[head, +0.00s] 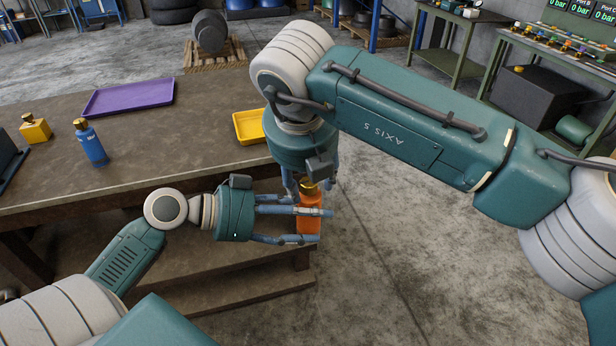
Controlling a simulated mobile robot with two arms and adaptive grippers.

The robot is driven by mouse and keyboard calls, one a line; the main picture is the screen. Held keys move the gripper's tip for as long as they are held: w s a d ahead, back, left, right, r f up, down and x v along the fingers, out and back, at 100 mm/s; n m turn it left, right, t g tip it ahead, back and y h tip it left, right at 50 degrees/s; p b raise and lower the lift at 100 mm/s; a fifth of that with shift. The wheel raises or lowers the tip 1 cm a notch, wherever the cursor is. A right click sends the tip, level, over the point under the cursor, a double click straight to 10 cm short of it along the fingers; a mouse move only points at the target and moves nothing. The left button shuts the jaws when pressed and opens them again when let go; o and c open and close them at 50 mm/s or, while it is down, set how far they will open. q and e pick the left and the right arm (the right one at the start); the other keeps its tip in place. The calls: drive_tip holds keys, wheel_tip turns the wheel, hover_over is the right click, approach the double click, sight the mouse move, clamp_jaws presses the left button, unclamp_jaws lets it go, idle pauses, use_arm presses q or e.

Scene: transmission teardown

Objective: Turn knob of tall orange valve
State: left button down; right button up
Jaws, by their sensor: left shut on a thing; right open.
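The tall orange valve (309,226) is held upright off the table's right end, with its gold knob (309,188) on top. My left gripper (305,212) comes from the left and is shut around the orange body, with its fingers lying across it. My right gripper (310,182) points down from above and is open, with its fingers around or beside the gold knob. I cannot tell whether they touch it. The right hand hides part of the valve's far side.
The brown workbench (210,120) bears a blue bottle-shaped valve (91,144), a small yellow valve (35,129), a purple tray (128,97) and a yellow tray (250,127). Green benches with equipment (552,50) stand at the back right. The floor on the right is clear.

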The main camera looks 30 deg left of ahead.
drive_tip(key=c, duration=1.1)
drive_tip(key=shift+r, duration=0.1)
drive_tip(key=shift+w+d, duration=0.1)
drive_tip(key=shift+w, duration=0.1)
